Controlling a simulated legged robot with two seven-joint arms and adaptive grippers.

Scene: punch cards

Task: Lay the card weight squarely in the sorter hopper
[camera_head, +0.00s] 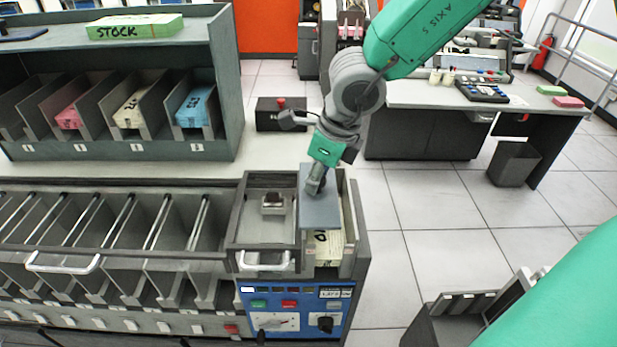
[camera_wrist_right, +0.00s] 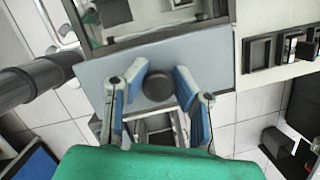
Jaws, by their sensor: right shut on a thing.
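The card weight (camera_head: 321,215) is a flat blue-grey plate with a dark round knob. In the head view it is over the sorter hopper (camera_head: 362,230), at the right end of the sorter, and covers part of its opening. A stack of pale punch cards (camera_head: 330,250) shows in the hopper below the plate. My right gripper (camera_head: 317,186) is shut on the weight's knob from above. In the right wrist view the blue-padded fingers (camera_wrist_right: 160,92) are on both sides of the knob, with the plate (camera_wrist_right: 205,48) beyond. Whether the plate touches the hopper walls is unclear. My left gripper is out of view.
A tray with a small dark-topped block (camera_head: 273,203) is left of the hopper. A blue control panel (camera_head: 295,310) is below it. Open sorter pockets (camera_head: 110,225) run left. A card rack (camera_head: 120,150) stands behind at the left. Open floor lies to the right.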

